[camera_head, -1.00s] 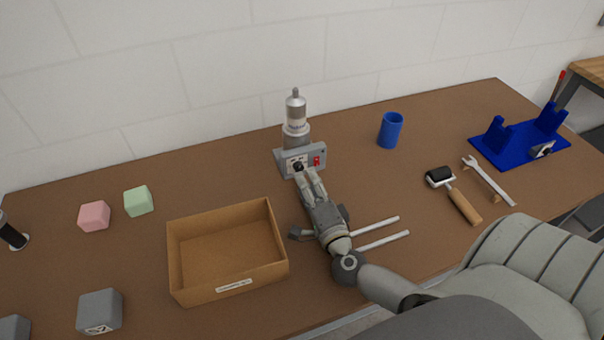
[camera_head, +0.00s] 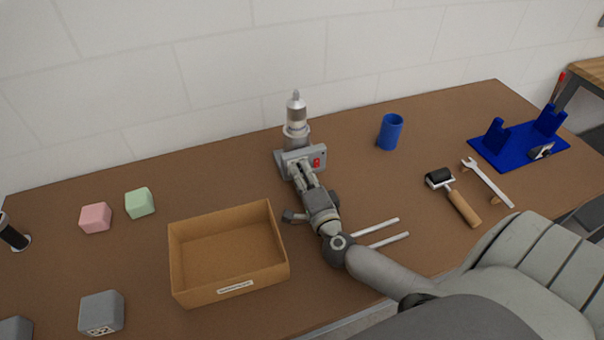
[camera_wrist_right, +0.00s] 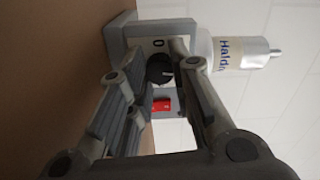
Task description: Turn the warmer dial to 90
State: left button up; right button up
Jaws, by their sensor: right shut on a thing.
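The warmer is a grey box (camera_head: 281,159) with a silver bottle (camera_head: 296,112) standing in it at the back of the table. Its front panel has a red switch (camera_head: 317,163), also in the right wrist view (camera_wrist_right: 161,105). The round black dial (camera_wrist_right: 160,70) has a pale mark on its face, and a printed 0 is beside it. My right gripper (camera_head: 298,172) reaches the panel from the front. In the right wrist view its fingers (camera_wrist_right: 160,68) are shut on the dial from both sides. In the head view the fingers hide the dial. My left gripper is not in view.
An open cardboard box (camera_head: 229,289) stands left of my right arm. Two pale rods (camera_head: 376,228) lie right of it. A blue cup (camera_head: 390,131), a roller (camera_head: 454,195), a wrench (camera_head: 488,183) and a blue stand (camera_head: 515,148) are farther right. Foam cubes (camera_head: 140,203) lie left.

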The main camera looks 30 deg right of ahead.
grip_shut()
jog(key=shift+m, duration=0.8)
jog(key=m, duration=0.3)
jog(key=o, duration=0.9)
grip_release()
jog(key=shift+s, duration=0.1)
jog(key=v, duration=1.2)
